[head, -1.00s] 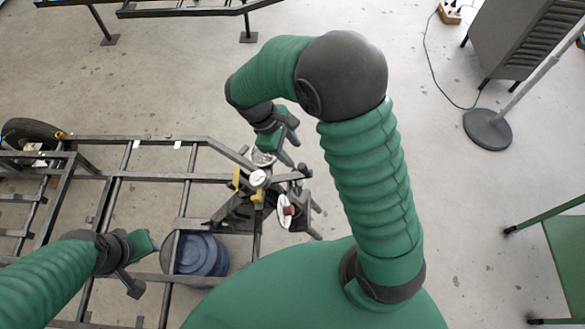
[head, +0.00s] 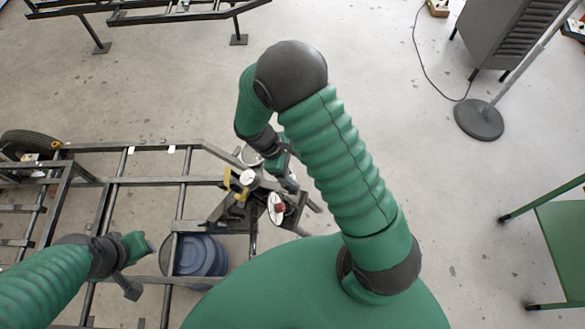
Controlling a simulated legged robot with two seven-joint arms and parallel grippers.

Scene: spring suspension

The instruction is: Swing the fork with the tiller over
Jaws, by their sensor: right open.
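The fork assembly (head: 236,212) is a dark metal cluster at the front end of the frame, left of centre in the head view. It carries a pale round cap (head: 247,177), yellow parts (head: 232,181) and a white disc with a red centre (head: 276,207). I cannot clearly tell which bar is the tiller. My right gripper (head: 290,181) is open, pointing down at the right side of this cluster; whether it touches is unclear. My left gripper (head: 140,272) hangs over the frame, away from the fork; its jaw opening is unclear.
The dark tube frame (head: 120,180) runs left, with a tyre (head: 32,143) at its far corner. A blue round container (head: 197,255) sits below the frame's front. A pole base (head: 479,120), grey cabinet (head: 505,35) and green table (head: 560,250) stand right. Floor between is clear.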

